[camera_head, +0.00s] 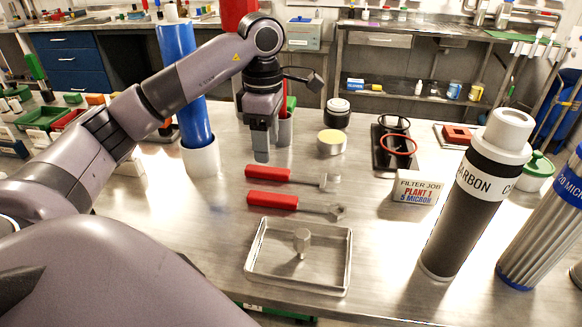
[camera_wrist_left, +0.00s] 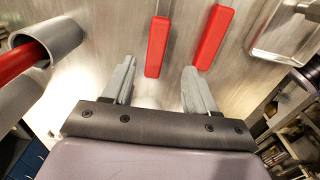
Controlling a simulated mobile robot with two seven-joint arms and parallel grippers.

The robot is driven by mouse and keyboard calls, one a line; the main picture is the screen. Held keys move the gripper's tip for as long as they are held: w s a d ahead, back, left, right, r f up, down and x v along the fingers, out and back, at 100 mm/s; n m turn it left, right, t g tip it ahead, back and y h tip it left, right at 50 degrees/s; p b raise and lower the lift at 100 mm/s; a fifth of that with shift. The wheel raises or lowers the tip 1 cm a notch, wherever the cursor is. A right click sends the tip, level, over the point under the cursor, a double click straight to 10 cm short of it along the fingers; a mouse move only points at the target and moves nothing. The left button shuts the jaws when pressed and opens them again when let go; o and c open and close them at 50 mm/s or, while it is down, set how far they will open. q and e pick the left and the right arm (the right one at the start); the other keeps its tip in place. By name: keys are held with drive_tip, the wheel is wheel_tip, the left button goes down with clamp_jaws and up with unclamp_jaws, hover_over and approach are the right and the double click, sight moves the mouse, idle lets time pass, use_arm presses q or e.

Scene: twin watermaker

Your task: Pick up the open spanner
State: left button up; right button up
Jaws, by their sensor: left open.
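Two spanners with red handles lie side by side on the steel table. The farther spanner (camera_head: 283,176) and the nearer spanner (camera_head: 290,204) both have their metal heads to the right; I cannot tell for sure which head is open. My left gripper (camera_head: 261,158) points down just beyond the handle end of the farther spanner, apart from it. In the left wrist view the open, empty fingers (camera_wrist_left: 158,88) stand below the farther handle (camera_wrist_left: 158,46). The nearer handle (camera_wrist_left: 211,38) lies to its right there, and both spanner heads are out of frame. My right gripper is not in view.
A metal tray (camera_head: 262,279) with a hex piece (camera_head: 301,241) lies in front of the spanners. A blue cylinder (camera_head: 183,85) in a white cup stands left. A carbon filter (camera_head: 470,205) stands right.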

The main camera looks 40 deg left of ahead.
sight(273, 170)
use_arm(q)
drive_tip(key=f, duration=0.6)
drive_tip(key=shift+w+d+f, duration=0.25)
drive_tip(key=shift+w, duration=0.15)
drive_tip(key=shift+w, duration=0.1)
clamp_jaws()
